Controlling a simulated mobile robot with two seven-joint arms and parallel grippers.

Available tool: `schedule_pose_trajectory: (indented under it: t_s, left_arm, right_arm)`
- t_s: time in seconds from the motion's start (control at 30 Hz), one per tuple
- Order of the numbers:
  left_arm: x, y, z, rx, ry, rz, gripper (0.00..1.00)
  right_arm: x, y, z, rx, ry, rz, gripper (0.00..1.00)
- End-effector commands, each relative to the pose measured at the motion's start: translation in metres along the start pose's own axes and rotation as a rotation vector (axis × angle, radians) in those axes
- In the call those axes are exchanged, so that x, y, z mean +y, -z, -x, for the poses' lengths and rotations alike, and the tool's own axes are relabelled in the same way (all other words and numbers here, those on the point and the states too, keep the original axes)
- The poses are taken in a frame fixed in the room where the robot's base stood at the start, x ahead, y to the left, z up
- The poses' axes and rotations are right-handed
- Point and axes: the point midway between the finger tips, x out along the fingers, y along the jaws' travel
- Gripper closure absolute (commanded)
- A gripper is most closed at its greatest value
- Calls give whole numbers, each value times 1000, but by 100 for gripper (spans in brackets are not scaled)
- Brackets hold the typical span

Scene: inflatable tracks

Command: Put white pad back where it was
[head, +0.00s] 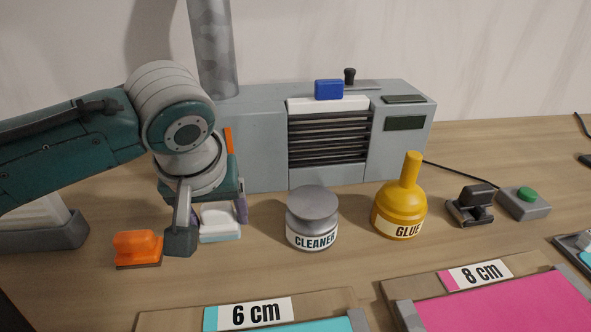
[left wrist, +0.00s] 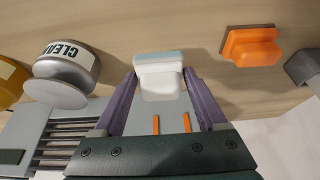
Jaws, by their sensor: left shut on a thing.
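The white pad (head: 220,220) has a white handle and a pale blue underside. It is at or just above the wooden table, left of the cleaner jar; I cannot tell whether it touches the table. In the left wrist view the white pad (left wrist: 159,78) sits between the purple fingers. My left gripper (head: 222,208) points down and is shut on the pad's handle; in the left wrist view the gripper (left wrist: 160,85) shows both fingers along the handle's sides. My arm hides part of the pad in the head view. My right gripper is not in view.
An orange pad (head: 138,248) lies close left of the gripper. The cleaner jar (head: 312,218) and yellow glue bottle (head: 401,205) stand to the right. A grey machine (head: 262,150) is behind. The 6 cm board (head: 170,318) lies in front.

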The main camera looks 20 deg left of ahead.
Motion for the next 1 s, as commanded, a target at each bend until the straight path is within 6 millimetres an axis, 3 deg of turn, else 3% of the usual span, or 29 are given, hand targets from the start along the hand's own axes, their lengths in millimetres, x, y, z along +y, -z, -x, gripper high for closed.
schedule_pose_trajectory:
  t_s: [0.23,0.67,0.7,0.9,1.0]
  left_arm:
    - [0,-14,-33,-1,1,-1,70]
    - [0,-16,-39,-1,0,0,70]
    - [0,-16,-38,-1,0,-1,21]
    - [0,-16,-37,-1,1,-1,0]
    - [0,-16,-37,0,1,-1,0]
  right_arm:
    - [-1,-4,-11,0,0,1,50]
    - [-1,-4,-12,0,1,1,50]
    - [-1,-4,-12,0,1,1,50]
    - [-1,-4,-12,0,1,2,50]
    - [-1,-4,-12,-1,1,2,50]
